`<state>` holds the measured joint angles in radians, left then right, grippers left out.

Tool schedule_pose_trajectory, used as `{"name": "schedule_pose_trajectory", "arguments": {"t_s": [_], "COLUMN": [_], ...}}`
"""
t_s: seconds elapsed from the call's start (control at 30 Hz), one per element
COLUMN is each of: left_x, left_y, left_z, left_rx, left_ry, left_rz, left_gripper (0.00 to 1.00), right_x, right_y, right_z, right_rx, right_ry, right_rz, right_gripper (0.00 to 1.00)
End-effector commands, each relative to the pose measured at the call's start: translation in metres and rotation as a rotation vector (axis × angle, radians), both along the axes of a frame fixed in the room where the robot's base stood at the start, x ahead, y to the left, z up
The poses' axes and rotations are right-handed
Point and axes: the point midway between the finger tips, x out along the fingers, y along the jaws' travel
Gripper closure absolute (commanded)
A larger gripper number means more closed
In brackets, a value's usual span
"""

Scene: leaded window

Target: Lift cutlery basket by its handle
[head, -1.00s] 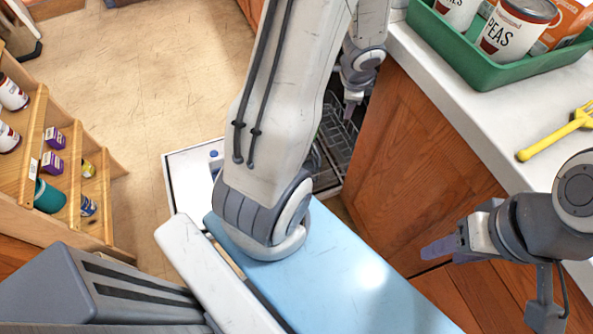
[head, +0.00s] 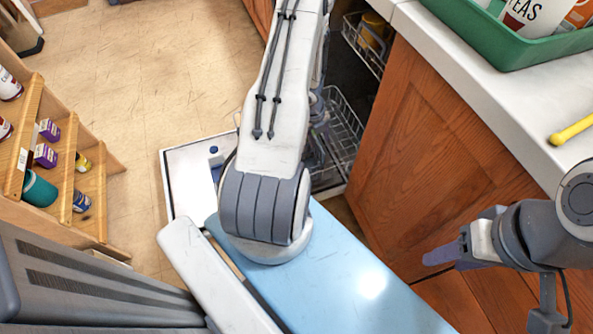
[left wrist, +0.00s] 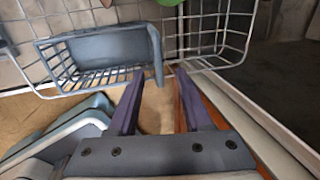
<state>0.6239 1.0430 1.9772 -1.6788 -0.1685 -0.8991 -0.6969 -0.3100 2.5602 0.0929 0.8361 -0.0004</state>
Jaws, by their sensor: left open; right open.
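The grey cutlery basket (left wrist: 100,55) sits against the wire rack (left wrist: 208,30) in the left wrist view. Its raised handle bar (left wrist: 157,50) runs toward my left gripper (left wrist: 159,76). The left gripper is open, with its two purple fingers on either side of the lower end of that bar. I cannot tell whether they touch it. In the head view my left arm hides the basket and most of the left gripper. My right gripper (head: 445,254) is open and empty, in front of the wooden cabinet.
The dishwasher's door (head: 178,164) is folded down, and its lower rack (head: 343,140) and upper rack (head: 364,48) show. The cabinet (head: 440,150) and counter (head: 500,90) stand right. A green tray (head: 500,50) and a yellow-handled utensil (head: 572,131) lie on top. Shelves stand left.

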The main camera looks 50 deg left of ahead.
Motion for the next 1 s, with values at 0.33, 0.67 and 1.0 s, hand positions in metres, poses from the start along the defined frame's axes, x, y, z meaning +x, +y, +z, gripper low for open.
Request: {"name": "schedule_pose_trajectory", "arguments": {"t_s": [0.33,0.67,1.0], "left_x": [0.008,0.010,0.010], "left_y": [0.002,0.002,0.002], "left_z": [-0.046,-0.049,-0.049], "left_rx": [0.001,0.002,0.001], "left_ry": [0.001,-0.001,0.000], "left_rz": [-0.001,0.001,0.001], "left_gripper": [0.51,0.62,1.00], "right_x": [0.000,0.000,0.000], "right_y": [0.000,0.000,0.000], "right_z": [-0.027,-0.028,-0.028], "right_rx": [0.000,0.000,0.000], "right_ry": [0.000,0.000,0.000], "right_rz": [0.000,0.000,0.000], "right_gripper": [0.50,0.50,0.50]}}
